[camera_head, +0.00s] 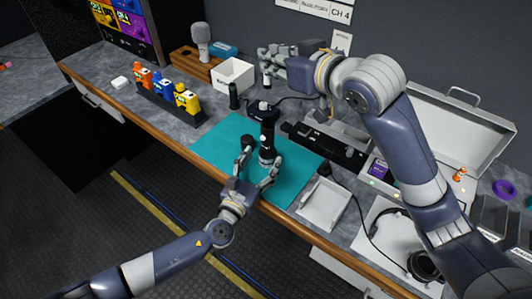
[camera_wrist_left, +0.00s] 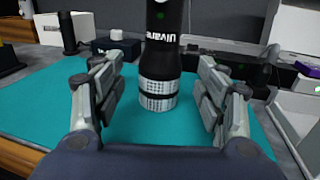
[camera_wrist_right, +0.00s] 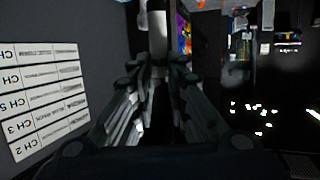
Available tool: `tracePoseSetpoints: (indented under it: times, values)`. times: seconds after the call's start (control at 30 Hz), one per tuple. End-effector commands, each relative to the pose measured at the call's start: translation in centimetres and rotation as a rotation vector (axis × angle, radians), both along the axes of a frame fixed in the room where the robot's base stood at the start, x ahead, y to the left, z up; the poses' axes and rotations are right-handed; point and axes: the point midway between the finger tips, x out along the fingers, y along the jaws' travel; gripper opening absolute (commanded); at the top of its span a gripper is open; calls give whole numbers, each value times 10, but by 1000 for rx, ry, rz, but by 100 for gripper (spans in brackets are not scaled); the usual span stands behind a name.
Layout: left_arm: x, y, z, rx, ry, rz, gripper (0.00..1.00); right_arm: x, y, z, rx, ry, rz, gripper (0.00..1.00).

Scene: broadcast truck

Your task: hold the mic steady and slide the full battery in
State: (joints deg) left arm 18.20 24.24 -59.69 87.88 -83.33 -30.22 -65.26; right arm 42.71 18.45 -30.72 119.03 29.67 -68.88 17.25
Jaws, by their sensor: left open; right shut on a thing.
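The mic (camera_head: 266,140) stands upright on the teal mat (camera_head: 222,140), its silver mesh end down. It also shows in the left wrist view (camera_wrist_left: 158,65) with its lettering upside down; its top is cut off there. My left gripper (camera_head: 258,162) is open, with its fingers on either side of the mic and visible gaps. My right gripper (camera_head: 268,58) is above and behind the mat, shut on a small cylinder, apparently the battery (camera_head: 267,80). The right wrist view shows a pale cylinder (camera_wrist_right: 157,45) between its fingers; its label cannot be read.
A white open box (camera_head: 233,75) and a dark upright cylinder (camera_head: 234,95) stand behind the mat. An empty white tray (camera_head: 323,205) lies right of the mat. A long black device (camera_head: 325,145) and an open case (camera_head: 455,125) are farther right.

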Motion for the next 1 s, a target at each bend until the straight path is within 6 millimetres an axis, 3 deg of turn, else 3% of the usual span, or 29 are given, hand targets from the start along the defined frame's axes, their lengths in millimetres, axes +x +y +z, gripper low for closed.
tracePoseSetpoints:
  times: [0.23,0.67,0.9,0.93,1.0]
  values:
    - [30,-14,0,0,-1,-1,66,0,0,0,1,-1,0,0]
    - [37,-17,0,-1,2,-1,66,0,0,0,1,-1,0,0]
    - [37,-17,0,-1,2,0,11,0,0,0,1,-1,0,0]
    - [37,-17,0,-1,2,0,6,0,0,0,1,-1,0,0]
    - [37,-17,0,-1,2,0,6,0,0,0,1,-1,0,0]
